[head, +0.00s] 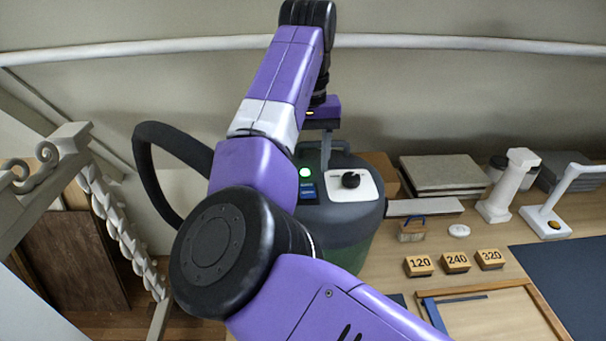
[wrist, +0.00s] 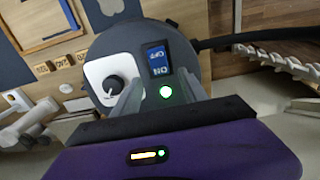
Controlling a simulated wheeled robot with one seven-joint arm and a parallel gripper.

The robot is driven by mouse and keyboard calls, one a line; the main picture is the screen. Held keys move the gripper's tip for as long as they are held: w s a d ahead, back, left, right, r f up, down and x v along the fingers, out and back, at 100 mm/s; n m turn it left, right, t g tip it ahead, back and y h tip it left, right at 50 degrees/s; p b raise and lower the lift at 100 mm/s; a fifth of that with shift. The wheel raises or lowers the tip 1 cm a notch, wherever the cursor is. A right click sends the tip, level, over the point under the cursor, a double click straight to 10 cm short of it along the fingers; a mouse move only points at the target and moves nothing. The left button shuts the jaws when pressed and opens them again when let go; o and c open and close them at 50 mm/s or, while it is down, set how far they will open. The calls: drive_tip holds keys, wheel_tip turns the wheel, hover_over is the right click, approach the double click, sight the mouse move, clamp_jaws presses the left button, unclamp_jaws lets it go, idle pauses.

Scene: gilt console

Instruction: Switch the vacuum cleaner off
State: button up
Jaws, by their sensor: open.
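The vacuum cleaner (head: 345,222) is a dark grey and green drum standing behind my arm, partly hidden by it. On its lid are a glowing green lamp (head: 305,172), a blue rocker switch (head: 307,190) and a white panel with a black knob (head: 351,180). In the wrist view the rocker switch (wrist: 157,60) is marked ON and OFF; I cannot tell which side is pressed in. The green lamp (wrist: 166,92) shows lit beside it. My gripper (wrist: 160,84) is open and empty above the lid, its fingers on either side of the lamp and near the switch.
A black hose (head: 150,165) curves out left of the drum. To the right, a workbench holds number blocks (head: 455,262), a white column (head: 508,185), grey slabs (head: 440,174) and a white lamp-like stand (head: 560,205). A carved scrollwork piece (head: 110,220) stands at the left.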

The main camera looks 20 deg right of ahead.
sight(307, 185)
drive_tip(key=shift+f+p, duration=0.4)
drive_tip(key=shift+f, duration=1.9)
clamp_jaws()
